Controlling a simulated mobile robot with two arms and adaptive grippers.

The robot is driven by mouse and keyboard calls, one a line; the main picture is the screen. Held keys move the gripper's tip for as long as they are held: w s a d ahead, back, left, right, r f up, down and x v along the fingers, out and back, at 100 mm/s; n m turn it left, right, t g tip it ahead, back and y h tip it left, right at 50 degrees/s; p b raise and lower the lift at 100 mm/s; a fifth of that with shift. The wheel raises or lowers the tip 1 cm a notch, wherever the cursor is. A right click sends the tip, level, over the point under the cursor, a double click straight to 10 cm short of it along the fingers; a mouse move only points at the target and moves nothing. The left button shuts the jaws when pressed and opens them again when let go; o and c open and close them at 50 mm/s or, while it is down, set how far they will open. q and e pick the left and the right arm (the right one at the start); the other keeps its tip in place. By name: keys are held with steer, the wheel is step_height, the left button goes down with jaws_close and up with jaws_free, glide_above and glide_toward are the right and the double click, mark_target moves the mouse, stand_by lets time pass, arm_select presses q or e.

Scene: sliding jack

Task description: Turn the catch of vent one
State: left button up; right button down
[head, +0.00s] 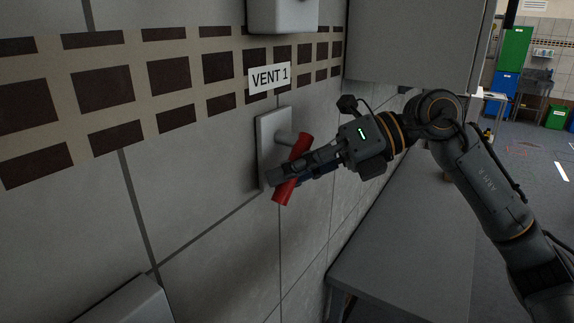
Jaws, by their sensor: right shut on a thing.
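The catch of vent one is a red bar-shaped handle (301,148) on a grey stub that stands out from a pale grey plate (266,130) on the tiled wall. The bar is tilted, its top end to the right and its lower end to the left. A white label (269,77) reading "VENT 1" is on the wall above the plate. My right gripper (282,177) reaches in from the right and is shut on the red handle around its middle. The fingers hide part of the handle. My left gripper is not in view.
A grey box (283,12) is fixed to the wall above the label. A large grey cabinet (415,40) hangs at the upper right. A grey counter (400,260) runs along the wall below my right arm. Green and blue bins (514,50) stand far back.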

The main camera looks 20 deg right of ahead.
steer(key=shift+w+d+f+n+t+h, duration=0.25)
steer(key=shift+w+d+n+t+h, duration=0.25)
steer(key=shift+h, duration=0.5)
steer(key=shift+w+d+f+n+t+h, duration=0.25)
steer(key=shift+d+n+t+h, duration=0.25)
steer(key=shift+n+h, duration=0.45)
steer(key=shift+w+d+f+n+t+h, duration=0.35)
steer(key=shift+n+t+h, duration=0.25)
steer(key=shift+h, duration=0.45)
steer(key=shift+d, duration=0.1)
steer(key=c, duration=1.2)
jaws_free()
steer(key=shift+o, duration=0.2)
steer(key=v, duration=1.2)
